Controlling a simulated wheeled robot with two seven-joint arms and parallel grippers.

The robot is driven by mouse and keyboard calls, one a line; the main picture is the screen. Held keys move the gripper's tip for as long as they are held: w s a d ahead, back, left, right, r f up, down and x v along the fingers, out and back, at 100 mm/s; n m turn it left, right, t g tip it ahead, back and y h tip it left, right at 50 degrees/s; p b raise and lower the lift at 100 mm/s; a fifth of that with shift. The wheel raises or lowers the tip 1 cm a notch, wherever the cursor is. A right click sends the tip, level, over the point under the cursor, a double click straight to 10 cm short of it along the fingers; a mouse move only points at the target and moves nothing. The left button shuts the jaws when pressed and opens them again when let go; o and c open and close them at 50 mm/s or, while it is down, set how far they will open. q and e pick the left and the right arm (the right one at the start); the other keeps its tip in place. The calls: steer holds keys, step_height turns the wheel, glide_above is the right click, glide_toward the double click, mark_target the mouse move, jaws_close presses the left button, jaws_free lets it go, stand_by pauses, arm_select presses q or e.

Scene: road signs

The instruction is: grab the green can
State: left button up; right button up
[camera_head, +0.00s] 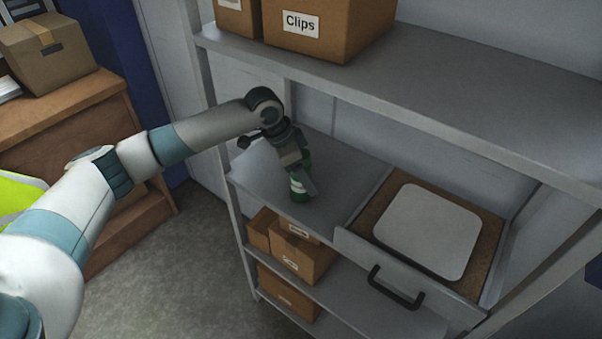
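The green can (299,189), with a pale band, stands on the grey middle shelf (265,178) near its left end. My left gripper (303,180) reaches down to it from above, at the end of the arm that comes in from the left. Its fingers are at the can and hide part of it. I cannot tell whether they are closed on it or only around it. The can seems to rest on the shelf. My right gripper is not in view.
A drawer (408,274) with a dark handle holds a grey rounded plate (427,231) right of the can. A box labelled Clips (325,27) stands on the upper shelf (440,85). Small boxes (303,258) sit below. A wooden cabinet (60,118) is at the left.

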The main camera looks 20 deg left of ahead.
arm_select(q)
steer(key=shift+d+f, duration=0.1)
steer(key=shift+f, duration=0.2)
steer(key=c, duration=1.5)
steer(key=shift+o, duration=0.2)
steer(key=shift+w, duration=0.1)
steer(key=shift+r, duration=0.2)
